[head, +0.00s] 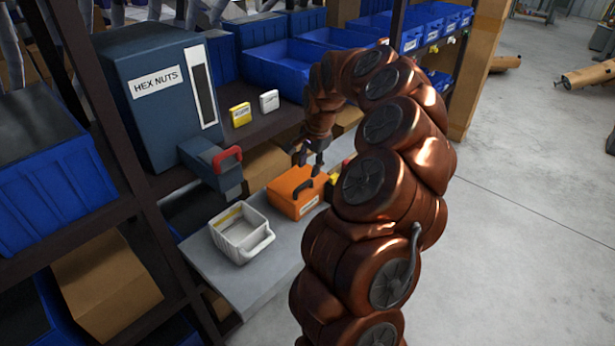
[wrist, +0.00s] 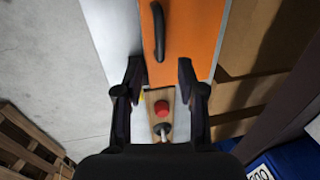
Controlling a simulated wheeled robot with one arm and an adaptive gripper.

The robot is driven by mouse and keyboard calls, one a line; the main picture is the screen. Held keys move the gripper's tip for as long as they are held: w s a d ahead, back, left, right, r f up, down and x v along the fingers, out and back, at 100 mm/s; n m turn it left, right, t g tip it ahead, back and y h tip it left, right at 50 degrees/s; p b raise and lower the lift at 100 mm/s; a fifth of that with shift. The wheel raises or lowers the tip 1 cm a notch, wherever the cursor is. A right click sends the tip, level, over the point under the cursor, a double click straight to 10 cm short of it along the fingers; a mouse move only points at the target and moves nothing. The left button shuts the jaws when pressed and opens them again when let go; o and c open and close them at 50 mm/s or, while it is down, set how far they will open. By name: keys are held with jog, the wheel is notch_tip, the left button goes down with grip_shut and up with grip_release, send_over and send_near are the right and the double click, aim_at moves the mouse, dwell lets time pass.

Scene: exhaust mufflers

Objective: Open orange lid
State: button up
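The orange box with its orange lid (head: 292,190) sits on the grey shelf board in the head view. The lid (wrist: 190,38) fills the top middle of the wrist view, and its dark handle (wrist: 158,32) stands on it. The lid looks closed. My gripper (head: 308,158) is above the orange box, near the handle in the head view. In the wrist view my gripper (wrist: 160,75) has its two dark fingers spread apart with nothing held between them. The handle lies ahead of the fingertips, apart from them.
A wooden piece with a red button (wrist: 161,108) shows below the lid, between the fingers. A white open container (head: 242,232) stands left of the orange box. A hex nuts dispenser (head: 160,85) with a red handle stands behind. Blue bins (head: 290,65) line the shelf.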

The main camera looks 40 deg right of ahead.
aim_at(306, 183)
jog(key=shift+w+a+f+p, duration=0.1)
jog(key=shift+w+f+p, duration=0.15)
jog(key=shift+f, duration=0.75)
jog(key=shift+w+f+p, duration=0.1)
jog(key=shift+f+p, duration=0.25)
jog(key=shift+f, duration=0.65)
jog(key=shift+w+a+f+p, duration=0.1)
jog(key=shift+w+f+p, duration=0.15)
jog(key=shift+f, duration=0.75)
jog(key=shift+d, duration=0.1)
grip_shut()
jog(key=shift+d+r, duration=0.1)
jog(key=shift+d, duration=0.05)
